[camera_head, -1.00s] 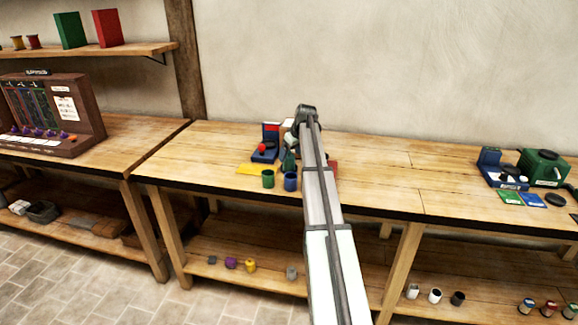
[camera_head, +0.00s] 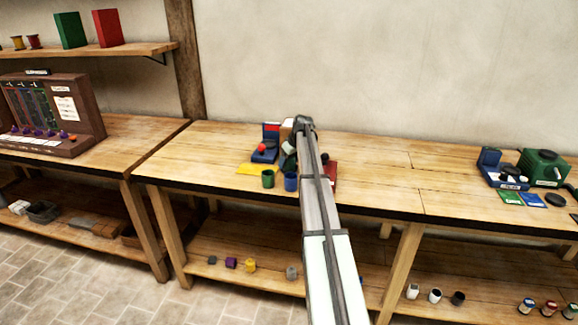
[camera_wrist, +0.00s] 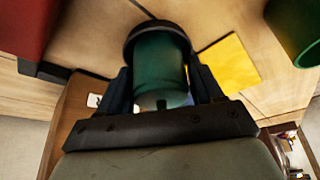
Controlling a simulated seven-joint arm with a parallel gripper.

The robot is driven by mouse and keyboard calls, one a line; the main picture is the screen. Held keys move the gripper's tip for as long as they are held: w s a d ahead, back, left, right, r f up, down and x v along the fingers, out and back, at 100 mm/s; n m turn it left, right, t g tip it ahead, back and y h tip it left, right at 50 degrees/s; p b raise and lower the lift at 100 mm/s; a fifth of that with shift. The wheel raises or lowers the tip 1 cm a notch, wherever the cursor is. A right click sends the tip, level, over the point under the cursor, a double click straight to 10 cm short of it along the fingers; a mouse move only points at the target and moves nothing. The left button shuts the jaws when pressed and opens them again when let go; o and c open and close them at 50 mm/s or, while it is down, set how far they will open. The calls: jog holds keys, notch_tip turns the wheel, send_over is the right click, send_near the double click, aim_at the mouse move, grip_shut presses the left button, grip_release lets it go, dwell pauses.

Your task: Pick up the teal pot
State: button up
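The teal pot (camera_wrist: 160,72) is a teal cylinder with a dark rim at its far end and a small dark knob at its near end. In the wrist view it stands between the two fingers of my gripper (camera_wrist: 162,88), which flank it closely on both sides. I cannot tell whether the fingers press on it. In the head view my arm reaches over the middle bench, and my gripper and the pot are small and mostly hidden around the arm's far end.
A yellow sheet (camera_head: 257,169), a green cup (camera_head: 268,179) and a blue cup (camera_head: 291,182) lie close by at the bench's front. A blue stand with a red ball (camera_head: 262,150) is just behind. A red block (camera_head: 330,172) is right of the arm.

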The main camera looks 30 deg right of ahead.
jog(key=c, duration=1)
jog(key=shift+c, duration=0.3)
jog(key=shift+r, duration=0.15)
